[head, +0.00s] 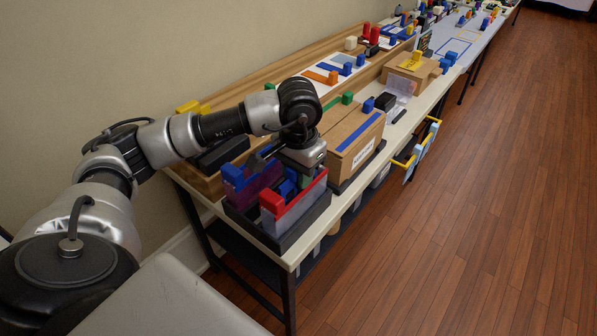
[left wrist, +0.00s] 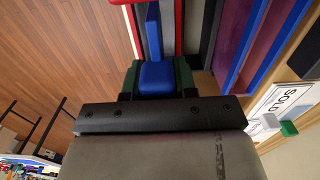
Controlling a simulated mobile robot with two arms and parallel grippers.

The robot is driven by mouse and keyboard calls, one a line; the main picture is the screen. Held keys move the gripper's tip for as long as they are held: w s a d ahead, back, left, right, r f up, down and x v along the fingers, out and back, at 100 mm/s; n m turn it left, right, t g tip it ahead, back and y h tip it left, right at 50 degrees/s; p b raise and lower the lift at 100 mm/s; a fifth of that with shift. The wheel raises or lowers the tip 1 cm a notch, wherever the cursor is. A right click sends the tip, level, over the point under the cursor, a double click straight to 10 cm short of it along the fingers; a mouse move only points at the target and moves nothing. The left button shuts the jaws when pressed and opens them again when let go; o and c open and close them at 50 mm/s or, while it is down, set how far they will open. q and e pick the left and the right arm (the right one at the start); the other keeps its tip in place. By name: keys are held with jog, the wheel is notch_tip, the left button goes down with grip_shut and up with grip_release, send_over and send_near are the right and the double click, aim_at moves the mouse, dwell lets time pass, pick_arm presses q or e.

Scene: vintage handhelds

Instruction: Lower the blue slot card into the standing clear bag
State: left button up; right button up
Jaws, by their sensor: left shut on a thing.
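My left gripper (head: 304,178) points down over the near end of the table. In the left wrist view its dark green fingers (left wrist: 158,82) are shut on the blue slot card (left wrist: 153,38) by its thick blue end. The clear bag (head: 297,203), with a red rim, stands in a dark tray below the gripper. In the left wrist view the bag's red rim (left wrist: 179,28) runs on both sides of the card. I cannot tell how deep the card sits relative to the rim. My right gripper is not in view.
The dark tray (head: 285,245) also holds a purple bag (head: 262,177) with a blue rim. A cardboard box (head: 352,142) with a blue stripe and a SOLD label stands close by on the right. Other goods line the table behind. The wooden floor on the right is clear.

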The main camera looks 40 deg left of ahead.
pick_arm(q)
jog(key=shift+f+b, duration=0.35)
jog(key=shift+f, duration=0.15)
jog(key=o, duration=0.9)
jog(key=shift+c, duration=0.2)
jog(key=shift+r, duration=0.2)
jog(key=shift+r+p, duration=1.8)
jog(key=shift+r, duration=1.6)
